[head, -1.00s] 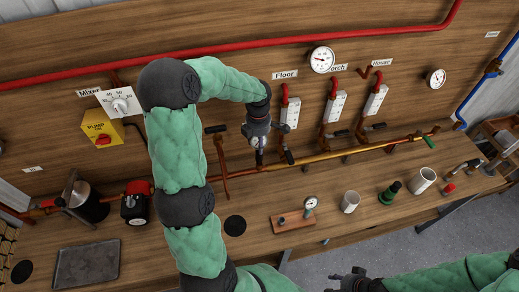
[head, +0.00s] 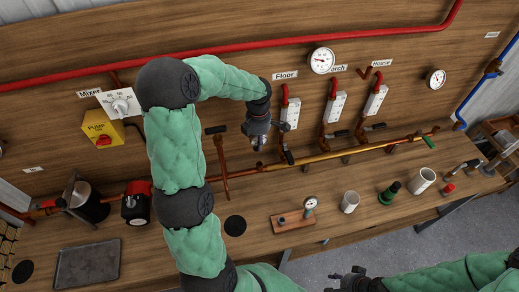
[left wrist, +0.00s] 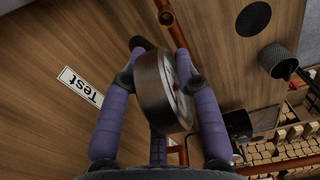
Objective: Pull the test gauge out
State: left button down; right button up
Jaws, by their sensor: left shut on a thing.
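The test gauge (left wrist: 152,92) is a round gauge with a brown metal rim and a pale face, seen edge-on in the left wrist view. The purple fingers of my left gripper (left wrist: 162,62) are shut on its two sides. A white label reading "Test" (left wrist: 80,88) is on the wood board to the left of it. In the head view my left gripper (head: 270,132) is in front of the board, below the "Floor" label, and mostly hides the gauge. Whether the gauge's stem is clear of its fitting cannot be told. My right gripper (head: 346,280) is at the bottom edge, away from the bench.
Copper pipes (head: 330,155) with valve handles run along the board close to my left gripper. A wooden block (head: 292,221) with another small gauge (head: 310,203) stands on the bench (head: 170,262).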

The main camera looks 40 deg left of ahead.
pick_arm(q)
jog(key=shift+r+p, duration=0.35)
jog(key=shift+r, duration=0.7)
